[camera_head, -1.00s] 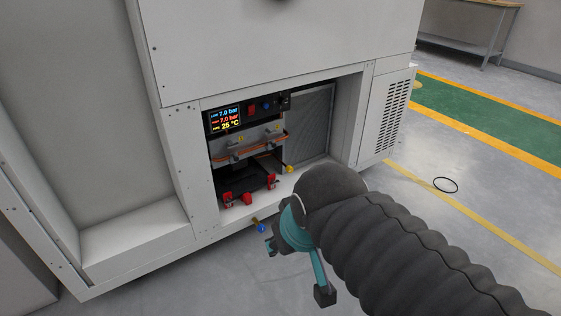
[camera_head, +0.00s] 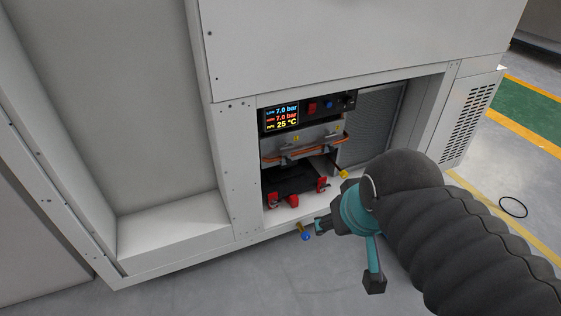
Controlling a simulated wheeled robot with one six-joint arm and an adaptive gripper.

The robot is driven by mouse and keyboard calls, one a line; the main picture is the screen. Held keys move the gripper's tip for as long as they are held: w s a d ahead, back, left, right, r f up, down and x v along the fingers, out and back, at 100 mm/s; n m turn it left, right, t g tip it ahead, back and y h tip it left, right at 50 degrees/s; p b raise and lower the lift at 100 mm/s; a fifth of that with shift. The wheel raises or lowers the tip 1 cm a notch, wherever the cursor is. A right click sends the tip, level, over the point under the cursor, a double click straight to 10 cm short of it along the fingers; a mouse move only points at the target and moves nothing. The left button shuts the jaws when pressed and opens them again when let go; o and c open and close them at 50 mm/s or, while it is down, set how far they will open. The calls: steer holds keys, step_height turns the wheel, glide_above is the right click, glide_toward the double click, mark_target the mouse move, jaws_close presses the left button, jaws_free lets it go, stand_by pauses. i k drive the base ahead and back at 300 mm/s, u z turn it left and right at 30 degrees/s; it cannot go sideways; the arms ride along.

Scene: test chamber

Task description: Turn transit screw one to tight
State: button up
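The open bay of a white cabinet holds red parts low at its front: one at left (camera_head: 272,200), a block (camera_head: 291,200) beside it, and one at right (camera_head: 322,184). Small yellow tags, apparently numbered, sit above an orange-edged rail (camera_head: 300,153). I cannot tell which part is transit screw one, or how tight it is. My gripper (camera_head: 321,226), teal and dark, is in front of the bay's lower front edge, seen from behind. Its fingers are small and partly hidden by its body, so its opening does not show.
A display (camera_head: 281,118) reads 7.0 bar, 7.0 bar and 25 °C. A blue knob (camera_head: 305,236) and a yellow-ended part (camera_head: 343,174) are near the bay's front. A black ring (camera_head: 513,207) lies on the floor at right. Open floor lies in front of the cabinet.

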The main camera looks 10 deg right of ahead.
mark_target(275, 202)
steer(key=z, duration=0.85)
steer(key=k, duration=0.85)
steer(key=u, duration=0.7)
steer(key=i, duration=0.5)
steer(key=u, duration=0.05)
